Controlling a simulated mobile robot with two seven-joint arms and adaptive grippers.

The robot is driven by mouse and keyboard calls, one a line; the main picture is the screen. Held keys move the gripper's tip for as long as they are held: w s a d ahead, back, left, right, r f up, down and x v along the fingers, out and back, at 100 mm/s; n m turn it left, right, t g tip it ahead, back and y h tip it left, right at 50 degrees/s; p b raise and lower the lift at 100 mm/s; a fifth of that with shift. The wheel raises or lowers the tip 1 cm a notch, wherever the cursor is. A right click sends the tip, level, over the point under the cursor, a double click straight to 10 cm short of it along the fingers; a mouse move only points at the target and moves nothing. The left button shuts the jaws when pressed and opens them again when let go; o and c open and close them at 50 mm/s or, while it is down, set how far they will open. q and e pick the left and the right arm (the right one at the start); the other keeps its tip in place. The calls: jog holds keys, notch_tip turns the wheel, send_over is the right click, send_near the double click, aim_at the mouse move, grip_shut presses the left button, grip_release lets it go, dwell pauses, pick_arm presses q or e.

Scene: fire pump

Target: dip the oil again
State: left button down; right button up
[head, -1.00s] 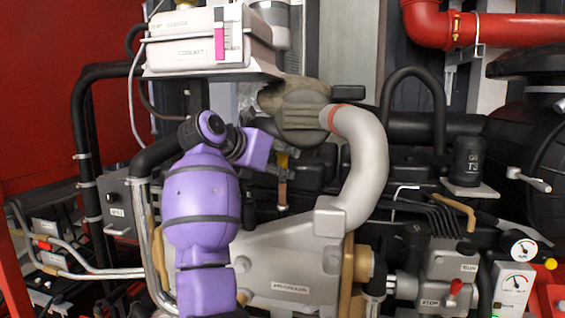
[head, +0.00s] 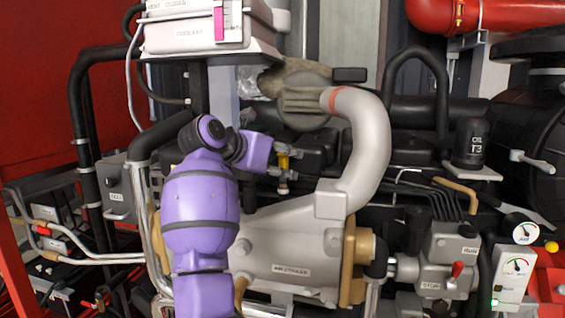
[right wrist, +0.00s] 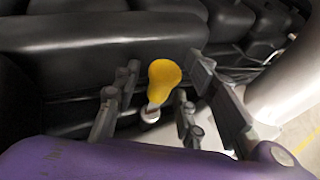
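The dipstick's yellow handle (right wrist: 163,80) stands between the fingers of my right gripper (right wrist: 165,75) in the right wrist view. Dark gaps show on both sides of it, so the fingers look open around it. A pale collar (right wrist: 150,115) is just below the handle; whether the stick is fully seated cannot be told. In the head view the right gripper (head: 283,168) reaches in from its purple wrist to the yellow handle (head: 283,160), partly hiding it. The collar (head: 283,188) shows beneath. My left gripper is not in view.
A thick pale hose (head: 365,150) curves close to the right of the gripper. The coolant tank (head: 205,35) is above. Black engine covers (head: 310,150) lie behind.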

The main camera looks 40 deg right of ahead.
jog(key=v, duration=1.2)
